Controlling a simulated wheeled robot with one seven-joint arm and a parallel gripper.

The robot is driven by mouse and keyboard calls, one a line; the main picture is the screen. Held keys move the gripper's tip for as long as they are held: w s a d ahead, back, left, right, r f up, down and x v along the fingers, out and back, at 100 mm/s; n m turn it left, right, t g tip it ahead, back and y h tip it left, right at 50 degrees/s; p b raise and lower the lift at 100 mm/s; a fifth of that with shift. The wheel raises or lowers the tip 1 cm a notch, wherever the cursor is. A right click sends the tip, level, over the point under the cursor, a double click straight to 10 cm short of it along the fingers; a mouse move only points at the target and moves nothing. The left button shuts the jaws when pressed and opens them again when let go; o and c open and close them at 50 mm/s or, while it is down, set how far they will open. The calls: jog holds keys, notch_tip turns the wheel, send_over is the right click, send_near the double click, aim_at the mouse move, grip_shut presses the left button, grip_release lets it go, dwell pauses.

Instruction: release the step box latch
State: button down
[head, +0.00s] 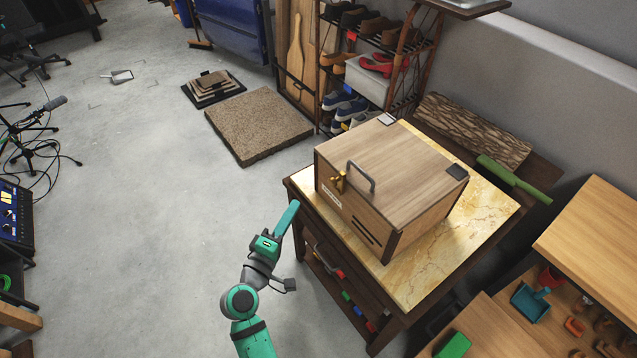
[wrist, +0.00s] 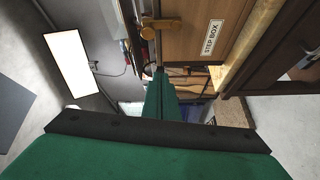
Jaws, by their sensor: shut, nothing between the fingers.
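The step box (head: 385,180) is a wooden box with a closed lid on a marble-topped table (head: 470,235). A grey bar handle (head: 362,175) stands at the lid's front edge. The brass latch (head: 340,183) is on the front face just below the lid, above a white label. In the wrist view, the latch (wrist: 153,34) shows at the top, beside the "STEP BOX" label (wrist: 212,37). My gripper (head: 292,208) is shut and empty, left of the box's front and apart from the latch. In the wrist view, its green fingers (wrist: 160,75) point toward the latch area.
A shoe rack (head: 375,60) stands behind the table. A log-like board (head: 475,130) and a green bar lie behind the box to the right. A wooden bench with toys (head: 560,300) is at the lower right. The floor to my left is open around a brown mat (head: 258,125).

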jog(key=r, duration=0.1)
jog(key=w+r+h, duration=0.1)
jog(key=shift+w+d+r, duration=0.15)
jog(key=shift+r, duration=0.15)
jog(key=w+d, duration=0.6)
jog(key=d, duration=0.1)
dwell(0.7)
jog(key=shift+r, duration=0.1)
jog(key=shift+d, duration=0.1)
